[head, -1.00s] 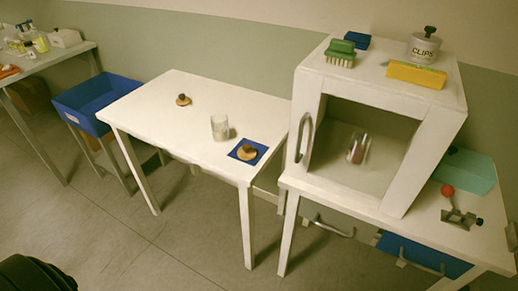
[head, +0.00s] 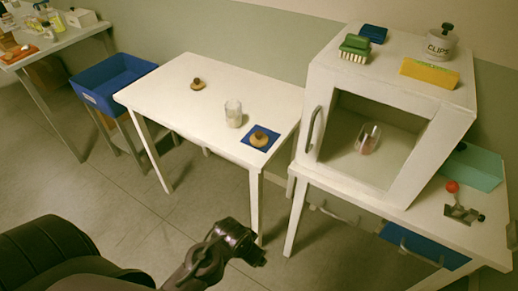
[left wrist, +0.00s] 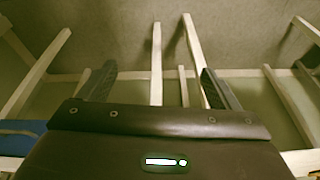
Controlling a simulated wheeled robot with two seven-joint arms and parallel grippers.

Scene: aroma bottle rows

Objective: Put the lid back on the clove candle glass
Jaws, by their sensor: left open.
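A clear candle glass with pale contents (head: 233,114) stands upright and open on the white table (head: 180,110). A round wooden lid with a dark knob (head: 259,138) lies on a blue mat (head: 246,148) to its right and nearer me. A second knobbed lid (head: 197,84) lies on the table farther back left. Another glass with reddish contents (head: 367,138) is inside the open-fronted white cabinet (head: 318,100). No label naming clove is readable. My left gripper (head: 252,254) is in front of and below the table, empty; its fingers are apart in the left wrist view (left wrist: 156,84).
The cabinet stands on a second table to the right, with a green brush (head: 355,47), yellow box (head: 429,73) and CLIPS jar (head: 440,43) on top. A blue bin (head: 115,82) is left of the white table. Table legs and rails cross the left wrist view.

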